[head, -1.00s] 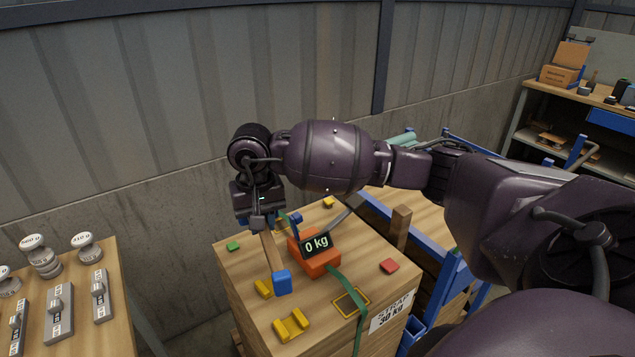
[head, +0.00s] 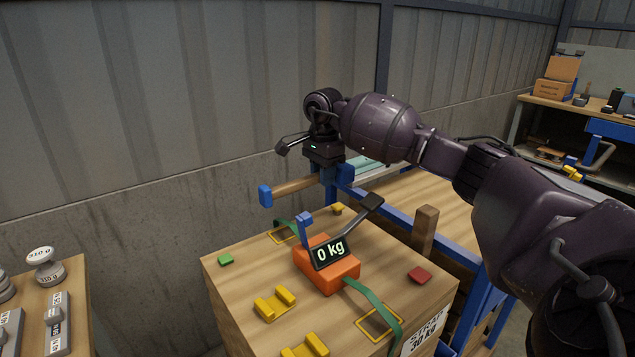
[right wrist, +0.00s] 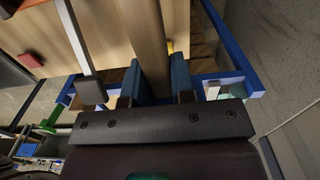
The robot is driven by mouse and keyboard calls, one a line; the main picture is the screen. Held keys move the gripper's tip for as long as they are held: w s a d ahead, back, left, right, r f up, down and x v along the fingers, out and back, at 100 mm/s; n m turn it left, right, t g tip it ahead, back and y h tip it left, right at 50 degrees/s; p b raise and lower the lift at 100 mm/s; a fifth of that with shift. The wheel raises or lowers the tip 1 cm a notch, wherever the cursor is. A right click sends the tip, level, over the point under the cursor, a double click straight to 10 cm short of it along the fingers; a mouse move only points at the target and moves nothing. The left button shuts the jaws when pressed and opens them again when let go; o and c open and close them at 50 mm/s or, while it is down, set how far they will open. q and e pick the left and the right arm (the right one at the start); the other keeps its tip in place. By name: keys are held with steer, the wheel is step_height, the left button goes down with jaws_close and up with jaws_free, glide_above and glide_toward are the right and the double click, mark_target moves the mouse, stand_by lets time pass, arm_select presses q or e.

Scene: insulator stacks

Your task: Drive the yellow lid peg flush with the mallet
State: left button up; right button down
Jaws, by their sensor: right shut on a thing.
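The mallet has a wooden handle (head: 294,187) and a blue head (head: 265,196). My right gripper (head: 330,178) is shut on the handle and holds the mallet roughly level above the crate's far side, head to the left. In the right wrist view the handle (right wrist: 152,45) runs between the blue fingers. The small yellow peg (head: 337,210) stands at the crate lid's far corner, below and a little right of the gripper; how far it stands out is too small to tell. A bit of yellow (right wrist: 171,46) shows beside the handle in the right wrist view. My left gripper is not in view.
The wooden crate (head: 240,295) bears a green peg (head: 225,260), a red peg (head: 420,275), yellow brackets (head: 275,303) and an orange strap tensioner (head: 325,265) reading 0 kg, its lever raised. A wooden post (head: 425,230) and blue rails stand at right. Weights (head: 46,266) stand at left.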

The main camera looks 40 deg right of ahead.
steer(key=shift+d, duration=0.2)
steer(key=shift+f, duration=0.3)
steer(key=shift+f+b, duration=0.45)
steer(key=shift+f, duration=2.15)
steer(key=c, duration=1.5)
jaws_free()
jaws_close()
steer(key=shift+f, duration=0.1)
